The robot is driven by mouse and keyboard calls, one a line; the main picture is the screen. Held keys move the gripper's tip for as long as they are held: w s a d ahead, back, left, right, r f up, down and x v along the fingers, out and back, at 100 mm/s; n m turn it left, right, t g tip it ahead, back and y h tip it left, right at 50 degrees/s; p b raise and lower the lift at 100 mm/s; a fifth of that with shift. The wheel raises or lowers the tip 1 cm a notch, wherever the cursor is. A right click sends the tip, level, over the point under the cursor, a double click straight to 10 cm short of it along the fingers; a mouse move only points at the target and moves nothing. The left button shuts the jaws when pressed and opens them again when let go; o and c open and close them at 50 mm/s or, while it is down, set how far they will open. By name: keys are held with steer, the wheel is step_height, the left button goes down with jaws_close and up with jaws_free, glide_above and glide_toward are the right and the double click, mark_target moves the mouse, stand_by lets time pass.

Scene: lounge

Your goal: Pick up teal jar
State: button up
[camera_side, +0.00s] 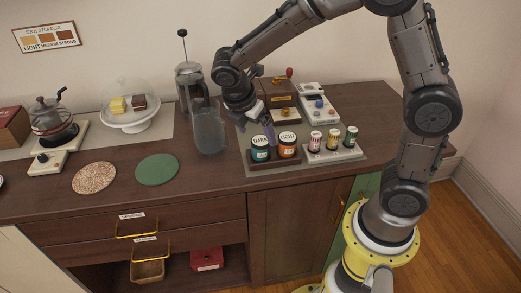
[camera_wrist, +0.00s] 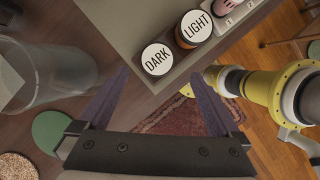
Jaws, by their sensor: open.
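In the wrist view the open gripper (camera_wrist: 162,80) has one finger on each side of the lid's line. Whether a finger touches the jar cannot be told.
An orange jar (camera_side: 287,151) lettered LIGHT stands close to the right of the teal jar. A tray (camera_side: 335,156) of several small jars is farther right. A glass pitcher (camera_side: 210,132) stands to the left. A green disc (camera_side: 157,170) lies on the counter.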

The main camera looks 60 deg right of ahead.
mark_target(259, 142)
steer(key=shift+x, duration=3.8)
steer(key=shift+w, duration=0.25)
jaws_close()
